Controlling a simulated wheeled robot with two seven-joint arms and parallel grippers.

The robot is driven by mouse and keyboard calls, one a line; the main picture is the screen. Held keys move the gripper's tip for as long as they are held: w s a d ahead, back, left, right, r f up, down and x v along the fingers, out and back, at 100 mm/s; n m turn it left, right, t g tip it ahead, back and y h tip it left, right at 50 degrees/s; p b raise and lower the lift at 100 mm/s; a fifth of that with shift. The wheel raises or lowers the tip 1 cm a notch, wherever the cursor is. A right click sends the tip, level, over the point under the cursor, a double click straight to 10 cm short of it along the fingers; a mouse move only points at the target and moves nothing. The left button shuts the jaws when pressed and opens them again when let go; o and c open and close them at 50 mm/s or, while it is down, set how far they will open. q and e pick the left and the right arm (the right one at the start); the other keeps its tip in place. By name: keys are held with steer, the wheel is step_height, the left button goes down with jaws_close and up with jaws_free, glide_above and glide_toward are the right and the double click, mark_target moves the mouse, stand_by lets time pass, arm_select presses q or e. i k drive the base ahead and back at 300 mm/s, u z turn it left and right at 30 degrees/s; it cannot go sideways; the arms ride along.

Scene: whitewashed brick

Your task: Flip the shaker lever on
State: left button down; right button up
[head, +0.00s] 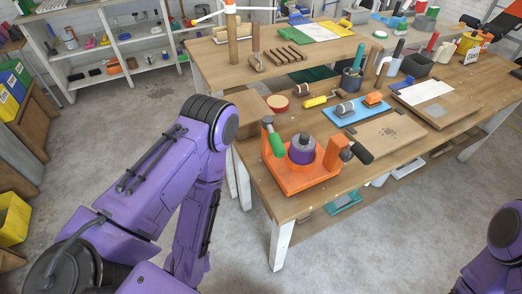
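An orange device (291,177) sits at the near left corner of the wooden workbench; it appears to be the shaker. A purple round part (301,150) stands in its middle. A green-handled lever (275,143) rises at its left, tilted. A black-handled lever (359,153) sticks out at its right, also tilted. I cannot tell which one is the shaker lever or whether it is on. My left arm bends left of the bench, its elbow near the device and its lower part hanging down. My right arm shows only at the right edge. Neither gripper is in view.
A shelf stands at the back left. The floor in front of the bench is clear.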

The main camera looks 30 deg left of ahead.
mark_target(268, 121)
steer(key=z, duration=0.9)
steer(key=k, duration=1.85)
steer(key=u, duration=0.8)
steer(key=i, duration=1.7)
steer(key=u, duration=0.05)
